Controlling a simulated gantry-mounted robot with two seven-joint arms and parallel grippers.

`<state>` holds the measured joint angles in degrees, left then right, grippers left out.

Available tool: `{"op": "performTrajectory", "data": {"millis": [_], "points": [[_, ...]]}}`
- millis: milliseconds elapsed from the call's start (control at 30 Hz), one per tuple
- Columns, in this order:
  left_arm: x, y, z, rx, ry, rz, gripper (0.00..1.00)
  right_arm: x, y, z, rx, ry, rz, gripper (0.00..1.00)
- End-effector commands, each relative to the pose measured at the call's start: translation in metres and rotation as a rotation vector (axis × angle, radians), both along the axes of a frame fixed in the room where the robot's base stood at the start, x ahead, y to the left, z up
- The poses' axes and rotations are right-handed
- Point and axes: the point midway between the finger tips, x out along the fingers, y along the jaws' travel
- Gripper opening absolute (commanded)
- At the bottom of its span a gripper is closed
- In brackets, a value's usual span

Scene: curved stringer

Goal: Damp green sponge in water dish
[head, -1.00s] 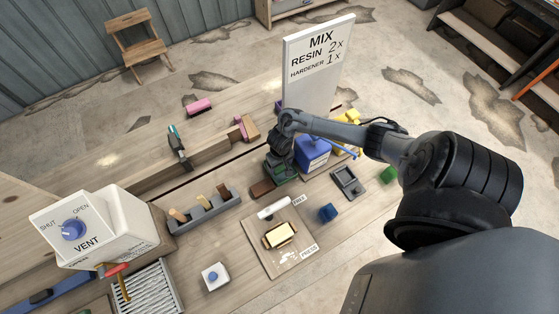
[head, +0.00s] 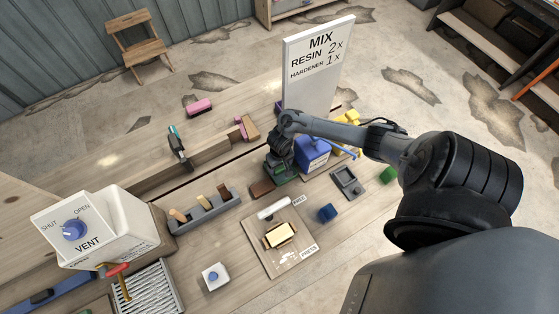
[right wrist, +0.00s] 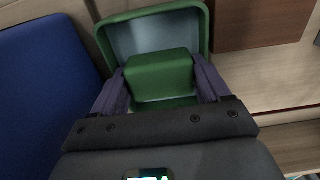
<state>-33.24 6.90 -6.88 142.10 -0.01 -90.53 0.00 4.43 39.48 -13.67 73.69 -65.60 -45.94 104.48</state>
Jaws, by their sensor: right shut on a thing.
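My right gripper (head: 280,160) points down at the green water dish (head: 284,178) near the middle of the bench. In the right wrist view its two purple fingers (right wrist: 160,84) are shut on the green sponge (right wrist: 160,66), one on each side. The dish has a green rim (right wrist: 150,13) and a pale blue-grey inside, which shows behind the sponge. The sponge is over or in the dish; I cannot tell whether it touches the water. In the head view the gripper hides the sponge. My left gripper is not in view.
A blue container (head: 313,153) stands close to the right of the gripper. A brown block (head: 262,188) lies just beside the dish. A grey tray (head: 347,182), a dark blue cube (head: 327,213) and a green block (head: 388,174) lie to the right. The mix sign (head: 318,65) stands behind.

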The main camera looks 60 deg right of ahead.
Motion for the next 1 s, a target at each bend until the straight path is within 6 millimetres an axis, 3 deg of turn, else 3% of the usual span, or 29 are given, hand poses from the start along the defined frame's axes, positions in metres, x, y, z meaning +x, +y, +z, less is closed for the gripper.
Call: {"op": "performTrajectory", "data": {"millis": [1000], "points": [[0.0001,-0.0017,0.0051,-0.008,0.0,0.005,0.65,-0.0061,0.001,-0.0057,0.001,0.014,0.002,0.52]]}}
